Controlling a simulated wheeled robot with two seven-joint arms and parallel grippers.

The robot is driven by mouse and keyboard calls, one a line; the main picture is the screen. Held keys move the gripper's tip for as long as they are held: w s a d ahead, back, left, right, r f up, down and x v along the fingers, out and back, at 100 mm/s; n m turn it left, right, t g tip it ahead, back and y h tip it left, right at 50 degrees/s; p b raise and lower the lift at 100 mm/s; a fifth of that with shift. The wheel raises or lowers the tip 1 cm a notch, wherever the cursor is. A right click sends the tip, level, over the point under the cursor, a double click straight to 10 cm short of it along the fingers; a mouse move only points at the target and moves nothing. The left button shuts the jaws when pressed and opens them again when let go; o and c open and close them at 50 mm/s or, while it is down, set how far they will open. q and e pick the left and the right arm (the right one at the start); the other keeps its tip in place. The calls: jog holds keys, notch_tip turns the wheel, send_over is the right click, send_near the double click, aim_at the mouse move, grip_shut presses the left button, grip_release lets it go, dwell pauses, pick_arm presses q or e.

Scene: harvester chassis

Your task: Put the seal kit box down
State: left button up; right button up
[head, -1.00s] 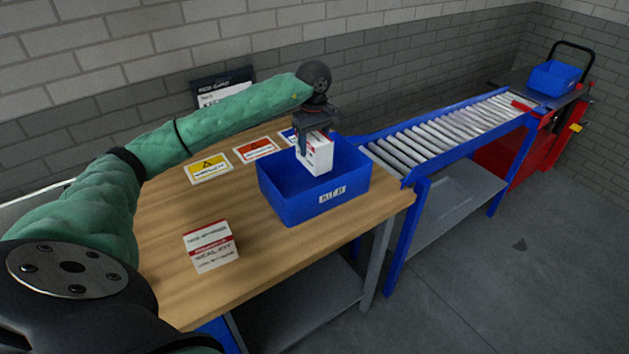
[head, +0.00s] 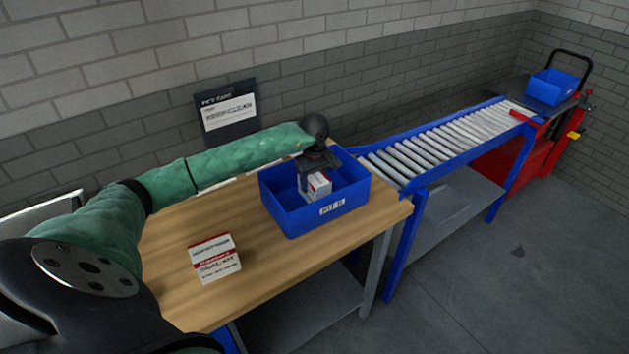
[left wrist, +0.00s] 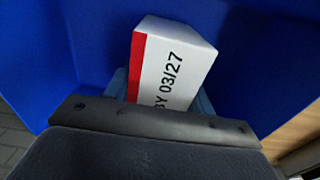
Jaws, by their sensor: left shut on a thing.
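A white box with a red band, the seal kit box (head: 319,186), is in my left gripper (head: 315,174). The gripper points down and is shut on the box, inside the blue bin (head: 285,219) on the table. In the left wrist view the box (left wrist: 175,68) shows a printed date and a red edge, with blue bin walls (left wrist: 62,50) around it. I cannot tell whether the box touches the bin floor. My right gripper is not in view.
A second white box with a red band (head: 214,259) stands on the wooden table (head: 270,275), left of the bin. A roller conveyor (head: 450,136) runs right to a red cart with another blue bin (head: 552,86). A dark sign (head: 227,112) stands at the wall.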

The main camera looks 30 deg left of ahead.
pick_arm(q)
jog(key=shift+f, duration=0.45)
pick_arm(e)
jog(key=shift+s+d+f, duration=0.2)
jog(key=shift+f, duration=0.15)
pick_arm(q)
jog(key=shift+f, duration=0.1)
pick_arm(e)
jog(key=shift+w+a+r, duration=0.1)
pick_arm(q)
jog(key=o, duration=1.1)
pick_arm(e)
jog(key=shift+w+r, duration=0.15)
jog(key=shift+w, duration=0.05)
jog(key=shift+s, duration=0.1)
